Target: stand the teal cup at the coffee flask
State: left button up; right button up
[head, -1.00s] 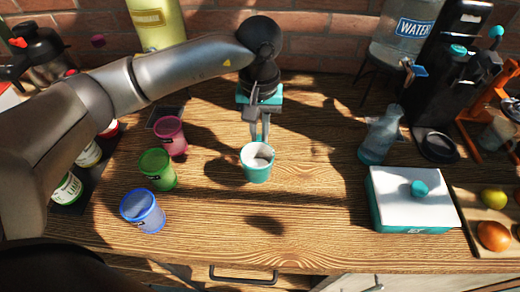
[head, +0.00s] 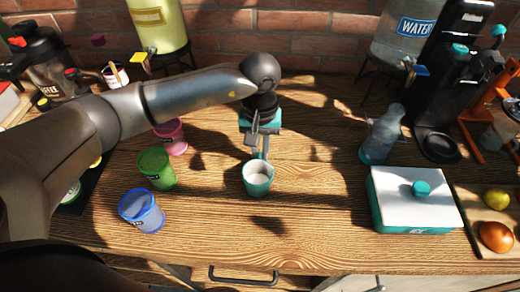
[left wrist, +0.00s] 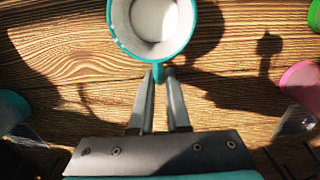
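The teal cup (head: 258,180) is upright, with a white inside, over the middle of the table. A dark shadow lies apart from it on the wood, so it looks held above the table. My left gripper (head: 264,152) is behind the cup, its fingers closed together at the handle side. In the left wrist view, the fingertips (left wrist: 160,78) meet at the handle of the teal cup (left wrist: 152,50). The coffee flask (head: 50,62), dark with a COFFEE label, stands at the back left, partly behind my left arm. My right gripper is not in view.
Pink (head: 171,137), green (head: 157,168) and blue (head: 142,210) cups stand left of the teal cup. A yellow dispenser (head: 158,25) is behind my arm. A teal-and-white box (head: 412,200) and glass bottle (head: 381,138) are at the right. The middle front is clear.

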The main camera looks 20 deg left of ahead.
pick_arm(q)
jog(key=o, duration=0.4)
